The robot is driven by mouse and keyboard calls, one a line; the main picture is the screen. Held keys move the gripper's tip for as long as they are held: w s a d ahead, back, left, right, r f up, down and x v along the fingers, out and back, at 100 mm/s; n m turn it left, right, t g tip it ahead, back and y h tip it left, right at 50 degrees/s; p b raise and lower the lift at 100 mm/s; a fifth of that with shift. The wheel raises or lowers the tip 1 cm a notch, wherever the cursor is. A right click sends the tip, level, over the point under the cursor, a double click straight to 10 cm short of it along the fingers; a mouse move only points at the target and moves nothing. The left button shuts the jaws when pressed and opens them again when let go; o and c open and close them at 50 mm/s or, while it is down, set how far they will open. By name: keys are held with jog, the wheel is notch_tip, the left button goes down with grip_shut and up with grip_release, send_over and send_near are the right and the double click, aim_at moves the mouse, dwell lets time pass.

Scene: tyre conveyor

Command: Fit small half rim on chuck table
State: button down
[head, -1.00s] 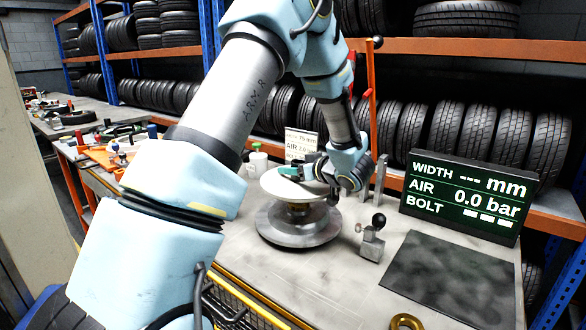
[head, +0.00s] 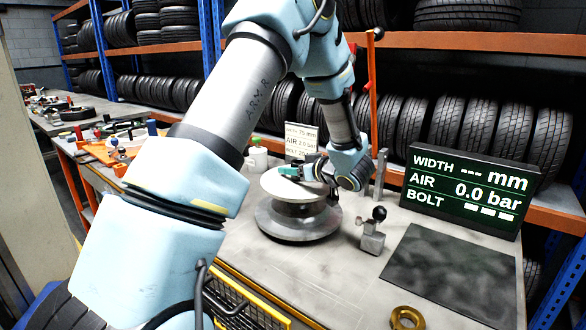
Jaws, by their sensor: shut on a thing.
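A pale round half rim (head: 289,187) is at the chuck table, roughly level. The round grey metal chuck table (head: 299,228) stands on the workbench below it. My gripper (head: 298,173) is shut on the half rim near its far right edge, with teal at the fingertips. The rim covers the middle of the chuck table, and I cannot tell whether the two touch.
A dark display (head: 463,188) reads width dashes, air 0.0 bar and bolt. A small clamp block with a black knob (head: 373,231) stands right of the chuck. A dark mat (head: 450,273) and brass ring (head: 407,318) lie on the bench (head: 345,265). A white card (head: 300,138) stands behind.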

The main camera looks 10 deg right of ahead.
aim_at(318, 189)
jog(key=shift+f+b, duration=0.55)
jog(key=shift+f, duration=0.4)
jog(key=shift+c, duration=0.8)
grip_release()
jog(key=shift+f, duration=0.15)
jog(key=shift+s, duration=0.1)
jog(key=b+v, duration=0.2)
jog(key=v, duration=0.8)
jog(key=shift+s+d+b, duration=0.15)
jog(key=shift+s+b, duration=0.1)
jog(key=shift+b, duration=0.15)
